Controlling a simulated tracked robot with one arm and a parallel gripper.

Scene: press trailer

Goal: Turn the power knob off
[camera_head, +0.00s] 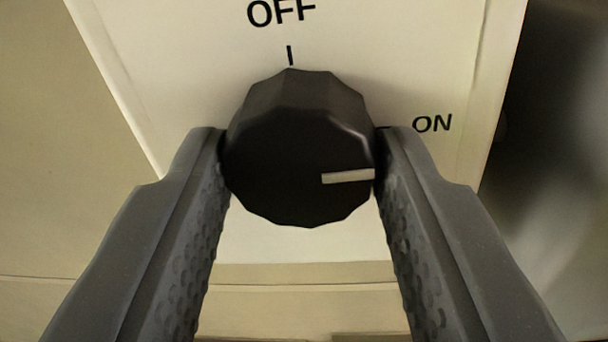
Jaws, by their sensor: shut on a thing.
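The black faceted power knob (290,150) is in the middle of the view on a cream panel plate (400,50). Its pale pointer line (348,177) points to the right, toward the ON mark (432,123). The OFF label (282,12) and its tick are above the knob. My gripper (302,155) has one grey finger on each side of the knob. It is shut on the knob, with both fingertips against its sides. The knob's base and the panel right behind it are hidden.
A beige wall surface (60,170) lies left of the plate, and a ledge or seam (300,285) runs below it. A dark, blurred area (560,130) is at the right, past the plate's edge.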

